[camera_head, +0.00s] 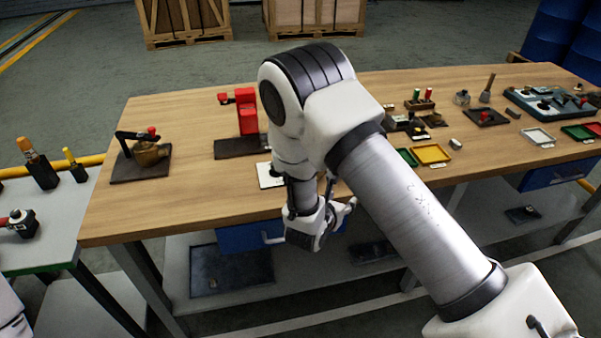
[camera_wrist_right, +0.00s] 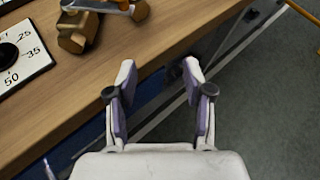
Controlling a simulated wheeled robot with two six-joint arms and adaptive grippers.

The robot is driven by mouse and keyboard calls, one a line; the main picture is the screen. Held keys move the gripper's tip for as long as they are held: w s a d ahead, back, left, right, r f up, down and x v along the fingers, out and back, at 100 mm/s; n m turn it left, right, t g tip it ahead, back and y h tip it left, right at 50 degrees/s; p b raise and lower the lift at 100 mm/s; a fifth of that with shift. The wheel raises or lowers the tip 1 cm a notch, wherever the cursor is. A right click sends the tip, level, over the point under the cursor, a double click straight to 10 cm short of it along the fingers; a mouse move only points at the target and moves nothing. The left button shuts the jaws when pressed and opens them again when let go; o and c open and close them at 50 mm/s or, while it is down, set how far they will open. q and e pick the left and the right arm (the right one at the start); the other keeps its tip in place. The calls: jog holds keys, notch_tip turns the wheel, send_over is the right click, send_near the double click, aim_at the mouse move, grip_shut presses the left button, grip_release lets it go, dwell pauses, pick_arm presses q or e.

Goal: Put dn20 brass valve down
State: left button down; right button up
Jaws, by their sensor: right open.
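A brass valve (camera_wrist_right: 77,33) with a lever handle lies on the wooden bench top, near its front edge, at the upper left of the right wrist view. I take it to be the dn20 brass valve; my arm seems to hide it in the head view. My right gripper (camera_wrist_right: 157,75) is open and empty, apart from the valve, with its fingers over the bench's front edge. In the head view my right gripper (camera_head: 342,208) is partly hidden by its own arm. My left gripper is not in view.
A white plate marked 25, 35, 50 (camera_wrist_right: 22,58) lies left of the valve. Bare wood lies at the front left.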

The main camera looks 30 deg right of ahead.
jog(key=shift+t, duration=0.5)
jog(key=w+r+p, duration=0.1)
jog(key=w+r, duration=0.1)
jog(key=r, duration=0.1)
jog(key=w+d+r+p, duration=0.1)
jog(key=w+r, duration=0.2)
jog(key=shift+d, duration=0.1)
jog(key=p+x, duration=0.2)
jog(key=x, duration=0.2)
jog(key=shift+w+p, duration=0.3)
jog(key=shift+w, duration=0.1)
jog(key=shift+d+f, duration=0.15)
jog(key=shift+d, duration=0.05)
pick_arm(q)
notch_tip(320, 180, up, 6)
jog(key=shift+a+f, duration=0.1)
pick_arm(e)
jog(key=shift+a, duration=0.15)
grip_shut()
